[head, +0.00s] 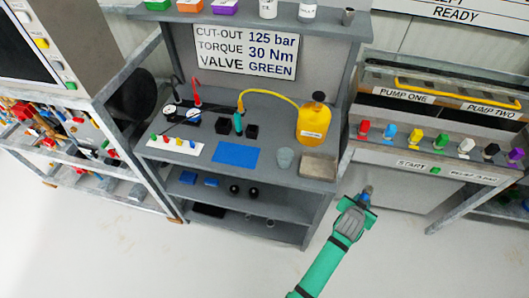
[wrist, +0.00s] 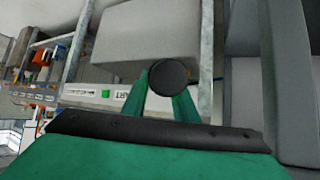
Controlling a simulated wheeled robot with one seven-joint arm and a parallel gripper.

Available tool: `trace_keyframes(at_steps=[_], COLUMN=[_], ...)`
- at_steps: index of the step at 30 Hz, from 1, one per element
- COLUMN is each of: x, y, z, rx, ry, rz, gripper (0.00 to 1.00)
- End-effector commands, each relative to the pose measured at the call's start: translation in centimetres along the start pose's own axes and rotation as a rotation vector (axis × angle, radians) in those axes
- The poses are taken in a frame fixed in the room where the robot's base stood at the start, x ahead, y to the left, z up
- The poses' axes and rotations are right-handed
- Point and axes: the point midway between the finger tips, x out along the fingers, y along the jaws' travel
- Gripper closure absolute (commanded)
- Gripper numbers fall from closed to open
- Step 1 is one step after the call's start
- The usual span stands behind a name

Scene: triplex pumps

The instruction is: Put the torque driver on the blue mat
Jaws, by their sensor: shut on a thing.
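My gripper (head: 366,198) is in front of the bench's right side, out over the floor and away from the bench top. It is shut on a small dark and blue thing (head: 368,189), which looks like the torque driver. In the wrist view its round black end (wrist: 168,77) shows between the two green fingers (wrist: 160,103); the rest is hidden. The blue mat (head: 236,155) lies flat and bare on the bench top, left of my gripper and farther back.
On the bench (head: 270,179), a white strip with coloured knobs (head: 175,148) lies left of the mat. A grey cup (head: 285,158), a grey tray (head: 319,166) and a yellow bottle (head: 313,122) stand right of it. The pump panel (head: 440,155) is at the right.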

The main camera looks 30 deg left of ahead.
Motion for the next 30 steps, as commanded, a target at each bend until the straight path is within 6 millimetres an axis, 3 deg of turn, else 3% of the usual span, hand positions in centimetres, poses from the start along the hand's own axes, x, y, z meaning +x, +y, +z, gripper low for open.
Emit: trace_keyframes(at_steps=[1,4,11,21,30], x=[0.3,0.7,-0.8,-4.2,-8.5], y=[-0.3,-0.5,-4.1,-9.2,-13.7], z=[-1.6,-3.5,-9.8,-17.6,-23.2], rx=[0.019,0.051,0.101,0.214,0.384], ry=[-0.018,-0.073,-0.162,-0.308,-0.458], rz=[0.014,0.052,0.101,0.196,0.307], gripper=[1.00,1.00,1.00,1.00,1.00])
